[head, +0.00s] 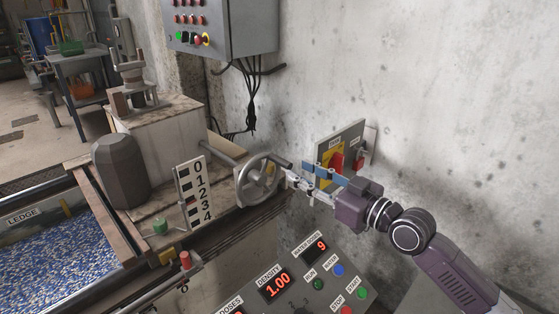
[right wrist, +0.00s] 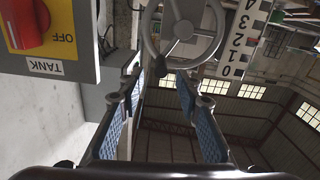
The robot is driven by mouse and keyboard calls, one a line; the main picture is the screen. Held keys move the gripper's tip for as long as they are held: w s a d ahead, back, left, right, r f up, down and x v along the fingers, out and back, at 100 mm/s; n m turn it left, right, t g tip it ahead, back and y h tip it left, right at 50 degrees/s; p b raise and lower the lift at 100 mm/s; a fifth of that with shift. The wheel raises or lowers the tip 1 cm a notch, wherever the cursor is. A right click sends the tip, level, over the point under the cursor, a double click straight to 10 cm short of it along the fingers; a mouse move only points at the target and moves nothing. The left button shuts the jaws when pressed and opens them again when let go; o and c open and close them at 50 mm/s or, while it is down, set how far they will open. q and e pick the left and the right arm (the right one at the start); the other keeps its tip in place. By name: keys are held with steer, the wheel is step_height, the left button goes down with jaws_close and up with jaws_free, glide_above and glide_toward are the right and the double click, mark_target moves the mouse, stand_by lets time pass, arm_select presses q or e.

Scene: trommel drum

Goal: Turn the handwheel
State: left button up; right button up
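The grey handwheel (head: 240,190) stands at the end of a shaft on the machine by the wall. A dark crank handle (head: 281,160) sticks out from its upper right rim. My right gripper (head: 290,179) is just right of the wheel, its fingers pointing at it. In the right wrist view the handwheel (right wrist: 183,30) is ahead, and my right gripper (right wrist: 158,82) is open with its blue-padded fingers spread. The handle (right wrist: 160,68) shows between the fingertips; I cannot tell whether it is within their reach. My left gripper is out of view.
A white scale plate (head: 195,190) numbered 0 to 4 stands left of the wheel. A wall switch box (head: 354,136) with a red and yellow switch is close behind my gripper. A control panel (head: 262,302) with displays and buttons lies below.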

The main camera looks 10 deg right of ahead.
mark_target(293, 168)
steer(key=x, duration=0.5)
steer(key=shift+w+a, duration=0.45)
steer(key=shift+w, duration=0.1)
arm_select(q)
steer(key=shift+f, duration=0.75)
arm_select(e)
jaws_close()
